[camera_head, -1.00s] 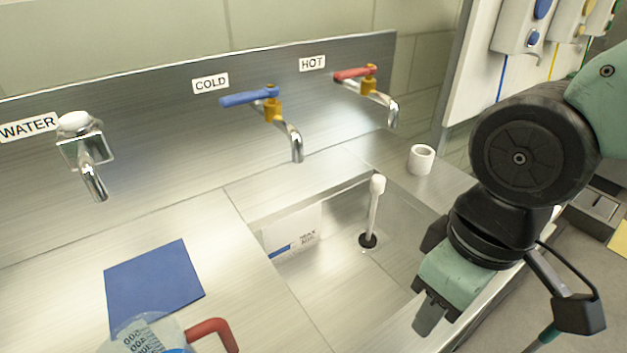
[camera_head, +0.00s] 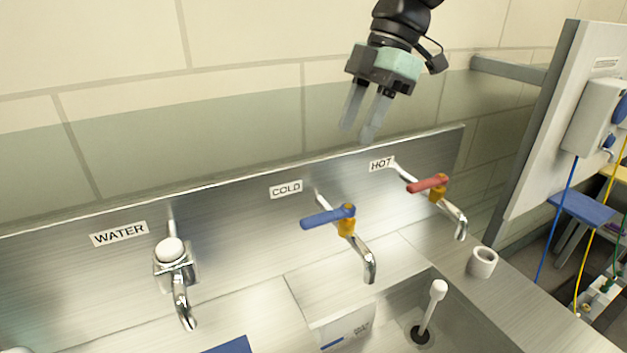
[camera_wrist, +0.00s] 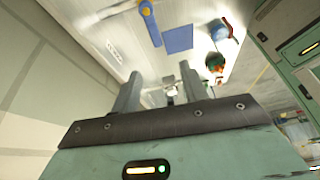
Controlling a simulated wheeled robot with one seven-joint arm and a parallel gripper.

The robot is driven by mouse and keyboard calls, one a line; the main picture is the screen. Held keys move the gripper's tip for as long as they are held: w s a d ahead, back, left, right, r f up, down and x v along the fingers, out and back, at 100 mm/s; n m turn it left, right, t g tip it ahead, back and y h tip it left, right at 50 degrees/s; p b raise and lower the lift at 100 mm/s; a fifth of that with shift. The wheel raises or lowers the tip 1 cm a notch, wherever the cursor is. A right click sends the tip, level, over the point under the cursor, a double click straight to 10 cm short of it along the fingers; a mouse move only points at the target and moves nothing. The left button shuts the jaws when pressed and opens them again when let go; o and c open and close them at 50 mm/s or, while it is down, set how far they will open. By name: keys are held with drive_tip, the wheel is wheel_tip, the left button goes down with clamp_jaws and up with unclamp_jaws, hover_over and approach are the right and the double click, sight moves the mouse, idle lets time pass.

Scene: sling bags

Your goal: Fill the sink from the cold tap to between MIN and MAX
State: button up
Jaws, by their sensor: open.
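The cold tap has a blue lever (camera_head: 325,217) pointing left, a yellow body (camera_head: 346,225) and a chrome spout (camera_head: 368,262). No stream shows at its spout. The sink (camera_head: 392,318) lies below it, only partly in view. A white card (camera_head: 347,326) with a blue mark is on its wall; its small print is unreadable now. A white-topped post (camera_head: 430,308) stands on a dark drain fitting. My gripper (camera_head: 358,132) is open and empty, above the backsplash and the taps, fingers pointing down. In the wrist view the blue lever (camera_wrist: 152,26) is beyond the fingertips.
The hot tap's red lever (camera_head: 427,184) is to the right of the cold one. The WATER tap (camera_head: 175,260) is at left. A white ring (camera_head: 482,262) sits on the right counter. A blue mat (camera_wrist: 178,39) and a jug (camera_wrist: 221,31) show in the wrist view.

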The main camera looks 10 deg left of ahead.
sight(315, 217)
drive_tip(key=shift+n, duration=0.3)
drive_tip(key=p+x, duration=0.1)
drive_tip(key=x, duration=0.4)
drive_tip(key=p+x, duration=0.1)
drive_tip(key=x, duration=0.5)
drive_tip(key=w+p+x, duration=0.1)
drive_tip(key=p+x, duration=0.1)
drive_tip(key=x, duration=0.3)
drive_tip(key=shift+s+a+f, duration=0.1)
drive_tip(key=shift+a+f, duration=0.15)
drive_tip(key=shift+a, duration=0.2)
